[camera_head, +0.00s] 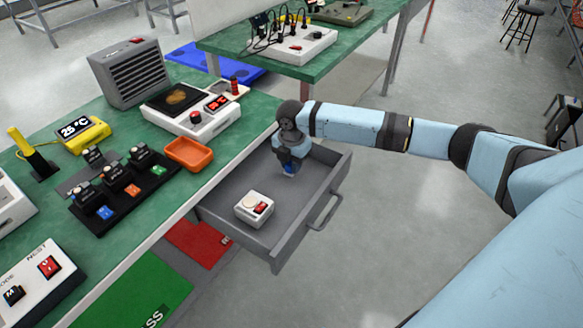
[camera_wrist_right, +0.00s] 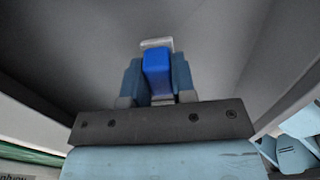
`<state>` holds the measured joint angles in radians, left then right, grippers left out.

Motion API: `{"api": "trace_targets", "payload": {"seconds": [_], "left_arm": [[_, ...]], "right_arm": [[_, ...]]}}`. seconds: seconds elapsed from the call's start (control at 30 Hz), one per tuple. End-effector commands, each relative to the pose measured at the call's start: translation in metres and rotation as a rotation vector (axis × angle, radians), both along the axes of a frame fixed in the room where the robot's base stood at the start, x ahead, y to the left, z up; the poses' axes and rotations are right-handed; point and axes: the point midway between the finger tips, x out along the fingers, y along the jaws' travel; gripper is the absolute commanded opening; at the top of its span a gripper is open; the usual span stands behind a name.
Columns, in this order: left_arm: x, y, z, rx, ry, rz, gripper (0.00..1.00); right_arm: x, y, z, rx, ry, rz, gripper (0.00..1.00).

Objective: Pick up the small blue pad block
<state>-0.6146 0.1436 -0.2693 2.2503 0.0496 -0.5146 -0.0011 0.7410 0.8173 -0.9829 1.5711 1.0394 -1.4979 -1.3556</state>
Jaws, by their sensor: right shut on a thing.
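The small blue pad block (camera_wrist_right: 156,72) shows in the right wrist view between the two fingers of my right gripper (camera_wrist_right: 157,80), which is shut on it. A pale edge shows just beyond the block. In the head view my right gripper (camera_head: 290,168) points down inside the open grey drawer (camera_head: 226,214), near its far end, and a bit of the blue block (camera_head: 289,174) shows at its tips. I cannot tell whether the block touches the drawer floor. My left gripper is not in view.
A white device with a red switch (camera_head: 254,208) sits in the drawer, nearer than my gripper. The green bench (camera_head: 230,140) holds an orange tray (camera_head: 189,153), a hotplate device (camera_head: 196,122), a grey vented box (camera_head: 131,72) and a black rack (camera_head: 122,190). Open floor lies right of the drawer.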

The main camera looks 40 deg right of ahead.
Motion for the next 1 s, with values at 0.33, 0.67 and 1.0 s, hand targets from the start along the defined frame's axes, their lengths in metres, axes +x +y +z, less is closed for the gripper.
{"api": "trace_targets", "payload": {"seconds": [0.33, 0.67, 1.0], "left_arm": [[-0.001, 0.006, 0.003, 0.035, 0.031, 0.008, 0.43], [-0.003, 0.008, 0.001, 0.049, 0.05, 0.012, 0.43], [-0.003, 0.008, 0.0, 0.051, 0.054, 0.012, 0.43]], "right_arm": [[0.001, 0.0, 0.104, 0.001, -0.004, 0.001, 0.02], [0.001, 0.0, 0.166, 0.002, -0.001, 0.0, 0.02], [0.0, 0.0, 0.175, 0.001, 0.0, 0.0, 0.02]]}}
